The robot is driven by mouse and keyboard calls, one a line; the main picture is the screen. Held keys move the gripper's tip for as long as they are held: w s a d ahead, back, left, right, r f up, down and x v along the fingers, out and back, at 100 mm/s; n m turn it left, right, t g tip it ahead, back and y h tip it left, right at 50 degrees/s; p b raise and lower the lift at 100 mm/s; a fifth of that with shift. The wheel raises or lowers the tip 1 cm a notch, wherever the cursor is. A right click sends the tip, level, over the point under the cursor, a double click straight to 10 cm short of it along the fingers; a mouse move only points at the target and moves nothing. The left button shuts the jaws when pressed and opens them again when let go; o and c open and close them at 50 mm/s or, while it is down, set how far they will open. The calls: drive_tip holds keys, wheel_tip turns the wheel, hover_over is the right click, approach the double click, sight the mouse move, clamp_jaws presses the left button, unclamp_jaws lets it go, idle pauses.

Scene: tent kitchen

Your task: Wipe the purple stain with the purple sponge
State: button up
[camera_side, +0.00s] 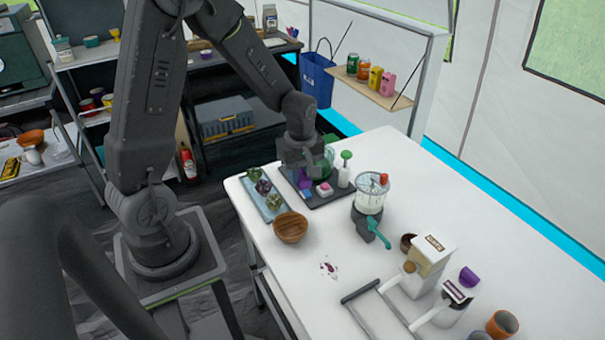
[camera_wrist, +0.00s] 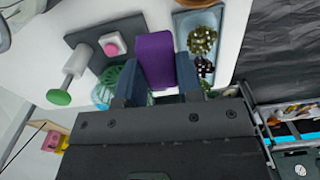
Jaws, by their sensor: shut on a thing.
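My gripper (camera_wrist: 155,88) is shut on the purple sponge (camera_wrist: 155,57), which sticks out between its two fingers in the wrist view. In the side view my gripper (camera_side: 305,172) is low at the dark tray (camera_side: 333,198) at the table's far left. The purple sponge (camera_side: 304,183) shows there only in part, below the gripper. Whether it touches the tray I cannot tell. The purple stain (camera_side: 328,268) is a few small dark purple blotches on the white table, nearer the camera than the tray and the wooden bowl.
A blue tray of plants (camera_side: 264,200), a wooden bowl (camera_side: 290,227) and a blender-like device (camera_side: 371,196) are nearby.

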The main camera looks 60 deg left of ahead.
sight(337, 280)
drive_tip(key=shift+c, duration=1.3)
drive_tip(key=s+d+f, duration=0.1)
drive_tip(key=d+f, duration=0.1)
drive_tip(key=d, duration=0.5)
drive_tip(key=s+d+f, duration=0.1)
drive_tip(key=s+d, duration=0.1)
drive_tip(key=d, duration=0.5)
drive_tip(key=shift+w+d+f, duration=0.1)
drive_tip(key=shift+f, duration=1.45)
drive_tip(key=shift+d+f, duration=0.1)
drive_tip(key=shift+f, duration=1.4)
wheel_tip(337, 280, down, 2)
drive_tip(key=shift+f, duration=0.1)
drive_tip(key=shift+d, duration=0.9)
drive_tip(key=shift+c, duration=0.3)
drive_tip(key=shift+d, duration=2.6)
drive_tip(key=shift+a, duration=3.55)
wheel_tip(337, 280, up, 8)
